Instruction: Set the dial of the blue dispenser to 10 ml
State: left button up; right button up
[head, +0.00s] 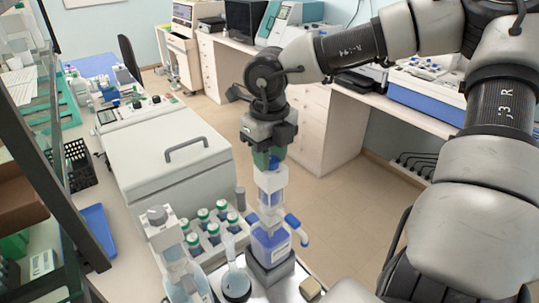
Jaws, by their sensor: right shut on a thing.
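The gripper hides the very top. The dial and its scale are too small to read. My left gripper is not in view.
A small tan block (310,288) lies at the right.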

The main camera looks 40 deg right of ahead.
jog(key=n+b, duration=0.3)
jog(key=shift+a+f+b, duration=0.1)
jog(key=shift+f+b, duration=0.1)
jog(key=shift+b, duration=0.2)
jog(key=n+b, duration=0.2)
jog(key=n, duration=0.2)
jog(key=shift+r, duration=0.1)
jog(key=n+b, duration=0.1)
jog(key=n, duration=0.3)
jog(key=shift+a+r+b, duration=0.1)
jog(key=shift+b, duration=0.3)
jog(key=n, duration=0.3)
jog(key=shift+s, duration=0.1)
jog(key=shift+n+b, duration=0.3)
jog(key=shift+n, duration=1.6)
jog(key=o, duration=0.9)
jog(key=shift+s, duration=0.1)
jog(key=shift+r, duration=0.1)
